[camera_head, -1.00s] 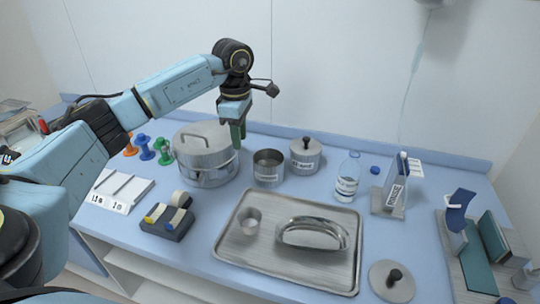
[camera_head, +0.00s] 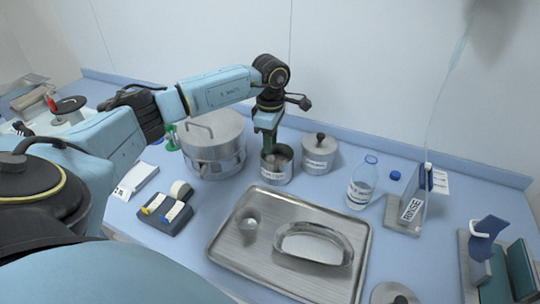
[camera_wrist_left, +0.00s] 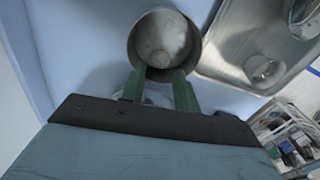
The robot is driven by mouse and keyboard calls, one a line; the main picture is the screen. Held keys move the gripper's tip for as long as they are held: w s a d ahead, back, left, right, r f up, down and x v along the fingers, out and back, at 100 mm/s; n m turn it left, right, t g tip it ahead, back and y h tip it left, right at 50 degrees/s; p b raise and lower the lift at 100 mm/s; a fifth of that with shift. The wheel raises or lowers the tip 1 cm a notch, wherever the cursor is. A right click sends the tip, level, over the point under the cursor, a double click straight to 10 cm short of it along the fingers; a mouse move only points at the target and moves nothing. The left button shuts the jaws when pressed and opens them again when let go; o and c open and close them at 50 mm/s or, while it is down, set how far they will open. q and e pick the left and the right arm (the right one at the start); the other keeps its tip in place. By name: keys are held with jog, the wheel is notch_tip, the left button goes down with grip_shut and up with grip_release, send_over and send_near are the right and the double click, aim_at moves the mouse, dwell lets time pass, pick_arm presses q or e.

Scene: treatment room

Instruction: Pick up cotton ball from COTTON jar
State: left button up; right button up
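The open metal jar (camera_head: 278,176) stands on the blue counter behind the tray; its label is too small to read. In the left wrist view the jar (camera_wrist_left: 136,52) shows pale round cotton balls (camera_wrist_left: 163,40) inside. My left gripper (camera_head: 270,150) points down at the jar's mouth in the head view. Its green fingers (camera_wrist_left: 158,76) stand apart with nothing between them, and their tips overlap the jar's near rim in the wrist view. I cannot tell how deep the tips are. My right gripper is not in view.
A lidded jar (camera_head: 319,155) stands right of the open jar and a large steel pot (camera_head: 213,155) stands left. A steel tray (camera_head: 225,250) holds a small cup and a kidney dish. A bottle (camera_head: 361,185) and a loose lid (camera_head: 390,294) are to the right.

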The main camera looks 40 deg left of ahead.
aim_at(271, 156)
pick_arm(q)
jog(key=f, duration=0.5)
jog(key=shift+d, duration=0.2)
grip_shut()
